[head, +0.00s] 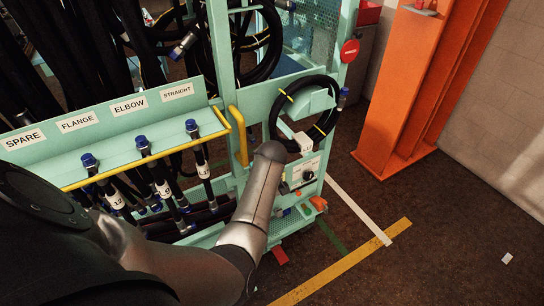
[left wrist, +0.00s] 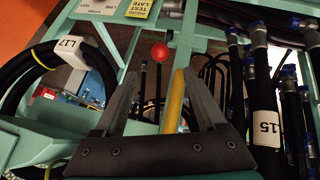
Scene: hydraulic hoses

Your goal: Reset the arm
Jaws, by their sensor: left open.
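My left arm (head: 255,195) reaches in from the lower left of the head view, its end in front of the teal hose rack. Its gripper is hidden there. In the left wrist view my left gripper (left wrist: 160,78) is open, its two dark fingers spread apart. A yellow bar (left wrist: 174,105) shows between the fingers, close to the right one; I cannot tell whether they touch. No hose is seen held between the fingers. My right gripper is in neither view.
The teal rack (head: 222,50) carries a labelled shelf with several blue-capped hoses, and a coiled hose (head: 275,115). Hose L17 (left wrist: 20,80) and hose L15 (left wrist: 265,150) flank the gripper. A red knob (left wrist: 160,52) is beyond.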

